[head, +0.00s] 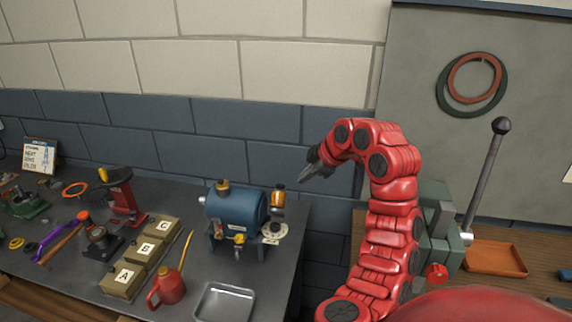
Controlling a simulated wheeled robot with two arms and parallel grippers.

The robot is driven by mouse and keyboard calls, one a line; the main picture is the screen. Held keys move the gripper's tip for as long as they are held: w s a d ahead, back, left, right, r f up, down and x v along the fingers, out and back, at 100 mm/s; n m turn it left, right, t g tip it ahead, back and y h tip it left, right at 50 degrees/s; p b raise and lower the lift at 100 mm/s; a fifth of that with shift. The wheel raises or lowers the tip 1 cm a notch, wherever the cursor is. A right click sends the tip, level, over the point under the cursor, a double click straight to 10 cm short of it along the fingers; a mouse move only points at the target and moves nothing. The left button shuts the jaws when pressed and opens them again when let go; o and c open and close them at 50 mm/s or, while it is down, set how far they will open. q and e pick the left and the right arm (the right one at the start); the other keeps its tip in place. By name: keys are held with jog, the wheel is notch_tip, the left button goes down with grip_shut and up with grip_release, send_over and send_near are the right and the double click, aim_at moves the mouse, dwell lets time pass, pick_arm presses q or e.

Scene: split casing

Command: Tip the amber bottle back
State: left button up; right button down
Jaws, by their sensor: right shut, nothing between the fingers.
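The amber bottle (278,201), small with a dark top, stands at the right end of the blue casing (236,208) on the grey workbench. It looks roughly upright; its lower part is hard to make out. A pale round disc (274,231) sits just below it. My right gripper (306,179) is to the upper right of the bottle, apart from it, pointing down and left. Its fingers look closed and empty. My left gripper is out of view.
Boxes A, B and C (123,281), a red oil can (168,288) and a metal tray (225,301) stand in front and left of the casing. A green machine with a lever (485,175) is at right. A gap separates the two benches.

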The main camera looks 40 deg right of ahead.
jog(key=n+b, duration=0.1)
jog(key=b, duration=0.1)
send_near(281, 189)
jog(key=s+a+f, duration=0.1)
jog(key=s+a, duration=0.1)
jog(key=p+x, duration=0.2)
jog(key=x, duration=0.3)
jog(key=shift+a+r+p, duration=0.1)
jog(key=shift+p, duration=0.3)
jog(key=shift+w+d+p, duration=0.55)
jog(key=shift+w, duration=0.25)
jog(key=shift+w+d+f+p, duration=0.2)
jog(key=shift+w+d+p, duration=0.2)
jog(key=shift+w, duration=0.25)
jog(key=shift+d, duration=0.1)
jog(key=shift+w+d+b, duration=0.1)
jog(key=shift+w+b, duration=0.05)
jog(key=shift+b, duration=0.45)
